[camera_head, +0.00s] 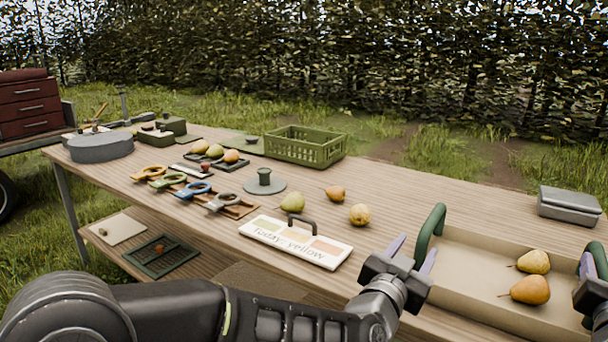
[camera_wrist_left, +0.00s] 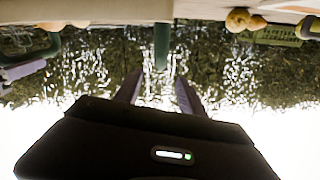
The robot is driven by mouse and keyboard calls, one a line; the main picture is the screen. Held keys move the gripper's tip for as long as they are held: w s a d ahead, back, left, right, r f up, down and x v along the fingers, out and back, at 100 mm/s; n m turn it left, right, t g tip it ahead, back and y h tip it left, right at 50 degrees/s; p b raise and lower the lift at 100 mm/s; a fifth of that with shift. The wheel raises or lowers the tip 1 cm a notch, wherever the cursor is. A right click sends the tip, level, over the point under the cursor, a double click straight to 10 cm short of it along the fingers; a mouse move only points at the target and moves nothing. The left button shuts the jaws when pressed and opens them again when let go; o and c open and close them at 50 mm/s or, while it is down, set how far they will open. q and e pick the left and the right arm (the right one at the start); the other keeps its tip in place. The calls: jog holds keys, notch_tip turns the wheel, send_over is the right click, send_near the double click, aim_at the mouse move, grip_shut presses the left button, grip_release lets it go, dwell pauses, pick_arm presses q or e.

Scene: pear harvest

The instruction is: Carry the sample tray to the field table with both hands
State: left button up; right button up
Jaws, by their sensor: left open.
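The sample tray (camera_head: 466,268) is a shallow tan tray on the wooden table at the right of the head view, with two pears (camera_head: 531,289) in it. Green arched handles stand at its left end (camera_head: 430,229) and right end (camera_head: 598,258). My left gripper (camera_head: 412,254) is open just in front of the left handle. In the left wrist view, which looks upside down, that handle (camera_wrist_left: 162,45) shows between and beyond the open fingers (camera_wrist_left: 158,90). My right gripper (camera_head: 592,285) is cut off at the right edge, beside the right handle; its jaws are unclear.
A "Today: yellow" board (camera_head: 290,243) lies left of my left gripper. Loose pears (camera_head: 360,214), a green crate (camera_head: 305,147), several pruners (camera_head: 222,202) and a round grey container (camera_head: 100,147) stand along the table (camera_head: 400,190). A grey box (camera_head: 569,204) stands behind the tray.

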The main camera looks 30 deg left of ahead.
jog(key=s, duration=1.1)
jog(key=shift+s, duration=0.1)
pick_arm(q)
jog(key=s+a, duration=0.2)
jog(key=s, duration=0.5)
jog(key=shift+b, duration=0.3)
pick_arm(e)
jog(key=shift+f, duration=0.3)
pick_arm(q)
jog(key=shift+a, duration=0.15)
jog(key=shift+r, duration=0.1)
pick_arm(e)
jog(key=s+d, duration=0.2)
jog(key=s, duration=0.5)
dwell(0.8)
